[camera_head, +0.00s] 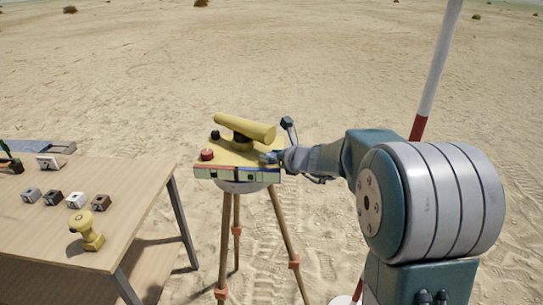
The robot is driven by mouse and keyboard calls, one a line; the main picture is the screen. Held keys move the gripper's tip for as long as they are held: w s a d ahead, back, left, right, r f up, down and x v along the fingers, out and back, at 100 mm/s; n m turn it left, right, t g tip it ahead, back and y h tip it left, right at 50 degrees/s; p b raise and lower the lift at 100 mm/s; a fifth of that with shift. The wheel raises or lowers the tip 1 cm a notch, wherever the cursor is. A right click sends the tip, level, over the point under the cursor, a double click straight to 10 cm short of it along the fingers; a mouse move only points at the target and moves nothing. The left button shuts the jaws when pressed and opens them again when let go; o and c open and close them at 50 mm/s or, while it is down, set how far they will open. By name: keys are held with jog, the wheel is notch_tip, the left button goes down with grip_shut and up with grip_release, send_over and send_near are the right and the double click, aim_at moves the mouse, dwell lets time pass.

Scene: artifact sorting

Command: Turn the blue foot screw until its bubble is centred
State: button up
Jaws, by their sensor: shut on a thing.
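A yellow levelling instrument (238,151) with a yellow telescope tube (244,128) sits on a tripod in the middle of the view. A red screw (207,154) is at its front left corner and a black screw (215,134) behind that. My gripper (277,156) reaches in from the right and is shut at the front right corner, on the blue foot screw (266,158), mostly hidden by the fingers. The front face carries pale vial strips (214,173). The bubbles are too small to read.
A wooden table (140,205) at the left holds several small blocks (75,200), a yellow stamp-like piece (87,230) and a white box (50,161). Tripod legs (226,240) stand on sand. A red and white pole (427,95) rises at right behind my arm.

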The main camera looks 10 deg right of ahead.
jog(key=shift+n+g+y, duration=0.3)
jog(key=shift+n+y, duration=0.1)
jog(key=n+g+y, duration=0.2)
jog(key=shift+d+f+n, duration=0.1)
jog(key=shift+n, duration=0.2)
jog(key=n+g+y, duration=0.3)
jog(key=n+g, duration=0.1)
jog(key=shift+w, duration=0.15)
jog(key=n+g+y, duration=0.1)
jog(key=n+g, duration=0.3)
jog(key=shift+n+g, duration=2.2)
jog(key=shift+g, duration=0.6)
jog(key=o, duration=1.2)
jog(key=shift+w, duration=0.1)
